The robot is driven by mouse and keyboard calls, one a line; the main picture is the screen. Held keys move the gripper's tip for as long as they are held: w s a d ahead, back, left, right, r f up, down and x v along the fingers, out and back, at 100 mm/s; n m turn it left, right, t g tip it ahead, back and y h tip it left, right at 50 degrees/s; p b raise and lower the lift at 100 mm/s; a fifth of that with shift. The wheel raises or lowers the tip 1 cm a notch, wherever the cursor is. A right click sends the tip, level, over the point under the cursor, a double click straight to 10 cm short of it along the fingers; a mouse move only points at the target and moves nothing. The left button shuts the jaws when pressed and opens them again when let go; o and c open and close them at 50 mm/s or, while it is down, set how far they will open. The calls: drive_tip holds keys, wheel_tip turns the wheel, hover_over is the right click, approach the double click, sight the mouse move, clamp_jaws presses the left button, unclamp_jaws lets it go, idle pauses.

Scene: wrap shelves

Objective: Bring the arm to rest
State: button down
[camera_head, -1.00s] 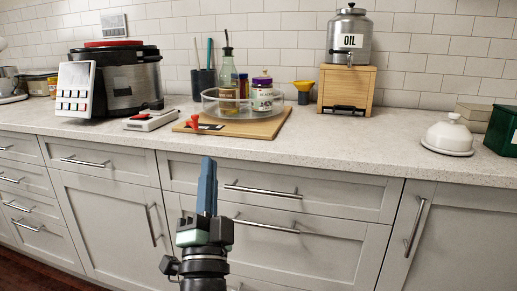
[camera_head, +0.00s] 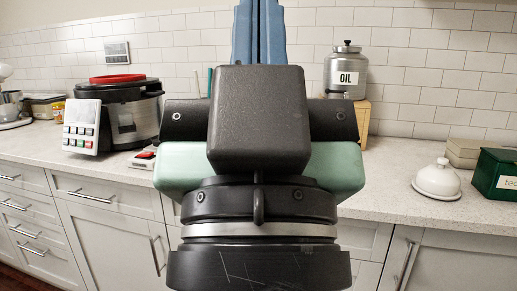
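My gripper (camera_head: 259,25) stands upright, large and close to the camera in the middle of the head view. Its blue fingers lie side by side with no clear gap and appear shut, with nothing seen between them. The dark gripper body and pale green sides hide the middle of the counter, including the board and the clear tray with bottles seen earlier.
The counter (camera_head: 400,185) runs across behind. A cooker (camera_head: 125,110) with a keypad panel (camera_head: 82,127) stands at left. A white domed dish (camera_head: 437,180) and green box (camera_head: 497,174) are at right.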

wheel_tip(320, 180, up, 26)
drive_tip(key=p, duration=2.3)
drive_tip(key=shift+f, duration=0.15)
